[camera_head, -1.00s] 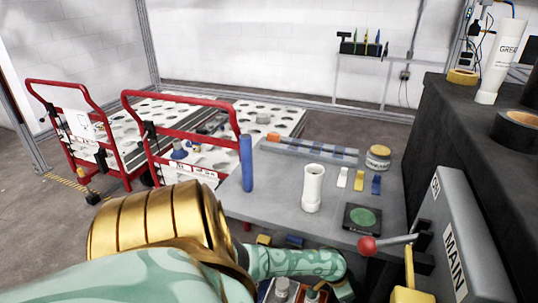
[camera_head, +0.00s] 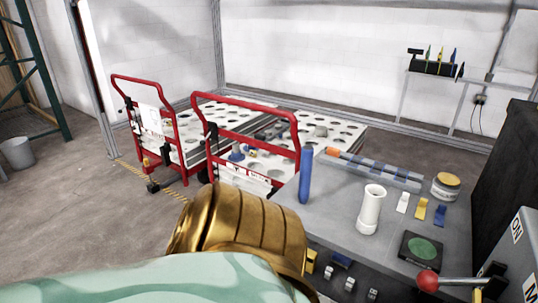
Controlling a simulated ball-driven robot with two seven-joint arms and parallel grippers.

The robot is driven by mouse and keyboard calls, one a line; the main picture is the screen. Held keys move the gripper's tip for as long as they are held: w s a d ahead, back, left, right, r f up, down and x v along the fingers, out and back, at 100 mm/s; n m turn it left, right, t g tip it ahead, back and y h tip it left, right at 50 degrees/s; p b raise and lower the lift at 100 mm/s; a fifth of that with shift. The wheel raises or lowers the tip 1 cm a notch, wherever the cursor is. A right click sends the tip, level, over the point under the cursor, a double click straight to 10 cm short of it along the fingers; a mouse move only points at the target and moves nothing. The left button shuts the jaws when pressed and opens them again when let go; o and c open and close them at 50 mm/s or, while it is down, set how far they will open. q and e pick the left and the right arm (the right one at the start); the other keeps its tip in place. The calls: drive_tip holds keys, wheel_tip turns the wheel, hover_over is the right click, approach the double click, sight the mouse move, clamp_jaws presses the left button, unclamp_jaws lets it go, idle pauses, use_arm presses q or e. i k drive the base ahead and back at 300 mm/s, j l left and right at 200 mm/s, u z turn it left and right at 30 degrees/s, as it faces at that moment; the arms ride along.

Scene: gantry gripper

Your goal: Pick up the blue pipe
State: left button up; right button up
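The blue pipe (camera_head: 305,175) stands upright at the left edge of the grey table (camera_head: 330,215), in front of the red cart handle. A large gold and green part of my own arm fills the lower middle of the view, below and left of the pipe. No gripper fingers show, so neither gripper can be seen. Nothing visible touches the pipe.
A white pipe (camera_head: 371,209), a jar (camera_head: 446,187), small white, yellow and blue clips, a green disc on a dark square (camera_head: 420,249) and a red-knobbed lever (camera_head: 428,282) are on the right. Red-handled carts (camera_head: 247,145) stand behind. The floor at left is mostly clear.

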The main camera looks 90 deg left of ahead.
sight(307, 150)
drive_tip(key=k+j, duration=0.15)
drive_tip(key=k+j+u, duration=0.1)
drive_tip(key=j, duration=0.3)
drive_tip(key=k+j, duration=0.15)
drive_tip(key=j+u, duration=0.1)
drive_tip(key=u, duration=1.5)
